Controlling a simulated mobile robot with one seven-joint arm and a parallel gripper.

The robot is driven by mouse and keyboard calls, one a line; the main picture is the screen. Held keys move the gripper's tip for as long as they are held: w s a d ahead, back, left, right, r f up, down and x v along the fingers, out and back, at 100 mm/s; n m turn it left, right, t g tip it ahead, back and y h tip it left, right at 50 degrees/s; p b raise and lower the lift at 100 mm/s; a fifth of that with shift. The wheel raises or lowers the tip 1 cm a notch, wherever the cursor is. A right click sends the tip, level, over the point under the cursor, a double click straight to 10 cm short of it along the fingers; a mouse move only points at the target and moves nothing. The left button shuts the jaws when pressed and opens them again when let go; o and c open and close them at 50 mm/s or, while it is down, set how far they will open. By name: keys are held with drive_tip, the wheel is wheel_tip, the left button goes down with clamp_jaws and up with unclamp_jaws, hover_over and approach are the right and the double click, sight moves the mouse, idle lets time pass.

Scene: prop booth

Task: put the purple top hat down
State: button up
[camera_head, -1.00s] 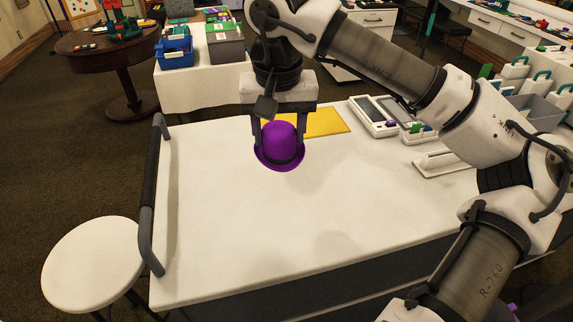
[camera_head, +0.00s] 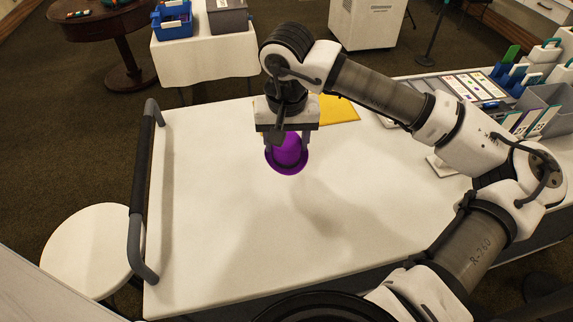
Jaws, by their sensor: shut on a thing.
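The purple top hat (camera_head: 288,158) is in the upper middle of the head view, over the white table (camera_head: 215,220). It is upright, crown up and brim down. My gripper (camera_head: 289,142) is above it with its fingers on both sides of the crown, shut on it. The gripper body hides the top of the crown. I cannot tell whether the brim touches the table or hangs a little above it.
A yellow sheet (camera_head: 338,110) lies behind the hat. Trays and card racks (camera_head: 480,90) fill the table's right back. A grey handle rail (camera_head: 143,190) runs along the left edge, beside a round white stool (camera_head: 85,250). The table's front and left are clear.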

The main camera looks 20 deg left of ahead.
wheel_tip(320, 180, down, 9)
drive_tip(key=shift+r+p, duration=0.2)
drive_tip(key=shift+p, duration=0.65)
drive_tip(key=shift+f, duration=0.4)
drive_tip(key=shift+f+b, duration=0.2)
drive_tip(key=shift+b, duration=0.1)
drive_tip(key=o, duration=1)
drive_tip(key=shift+r, duration=0.1)
drive_tip(key=shift+c, duration=0.2)
